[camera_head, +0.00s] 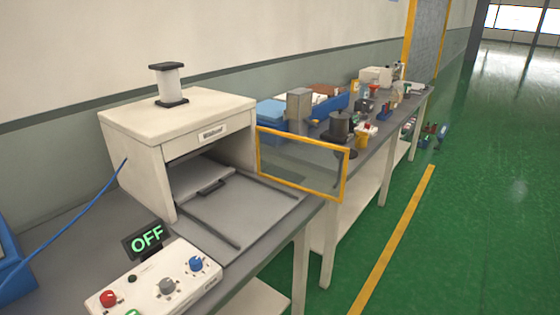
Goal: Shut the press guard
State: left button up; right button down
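The press (150,135) is a cream box with an open front, standing on the grey bench at the left. A cylinder with dark end plates (169,84) stands on its top. The press guard (302,165) is a clear panel in a yellow frame. It stands open, swung out from the right side of the press opening. Inside the opening is a grey plate with a dark handle (211,187), and dark rails run forward from it. Neither gripper is in view.
The bench (290,208) continues to the back right, with a dark pot (341,124), a blue bin (270,110) and several small items. A blue cable (75,219) runs to the press from the left.

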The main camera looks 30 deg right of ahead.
aim_at(340, 201)
jog(key=l+u, duration=0.85)
jog(key=l, duration=0.35)
jog(key=k+l, duration=0.15)
jog(key=l, duration=0.25)
jog(key=k+l+u, duration=0.15)
jog(key=l, duration=0.7)
jog(key=k+l+u, duration=0.15)
jog(key=l, duration=0.25)
jog(key=k+l, duration=0.15)
jog(key=l, duration=0.25)
jog(key=k+l, duration=0.1)
jog(key=l, duration=0.25)
jog(key=k+l, duration=0.1)
jog(key=l, duration=0.3)
jog(key=k+l, duration=0.1)
jog(key=l, duration=0.25)
jog(key=k+l, duration=0.15)
jog(key=l, duration=0.2)
jog(key=k+l+u, duration=0.1)
jog(key=l, duration=0.3)
